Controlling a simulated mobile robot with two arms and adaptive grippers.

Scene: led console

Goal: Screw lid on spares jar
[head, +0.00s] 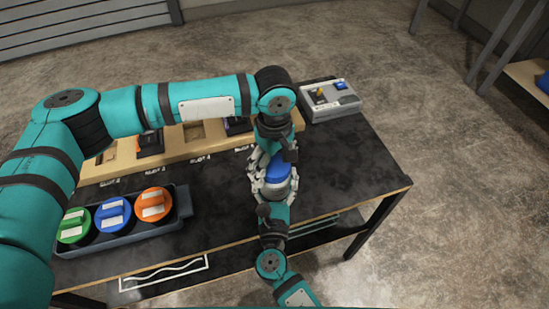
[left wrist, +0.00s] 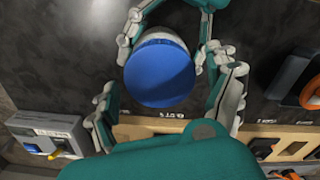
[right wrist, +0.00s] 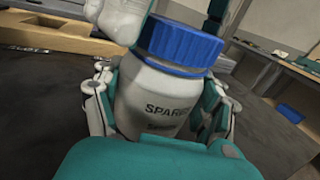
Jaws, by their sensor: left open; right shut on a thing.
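I cannot tell how tightly the lid is on. In the head view the lid (head: 279,170) shows between my two grippers. My right gripper (right wrist: 160,110) is shut on the jar's body from the near side. My left gripper (head: 268,160) is open above the jar. In the left wrist view its fingers (left wrist: 168,100) are spread on either side of the lid (left wrist: 160,73), apart from it.
A grey tray (head: 185,205) at the left holds green, blue and orange-topped canisters. A wooden slotted rack (head: 180,150) runs behind, partly hidden by my left arm. A grey switch box (head: 335,108) stands at the back right. The black tabletop (head: 350,170) right of the jar is clear.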

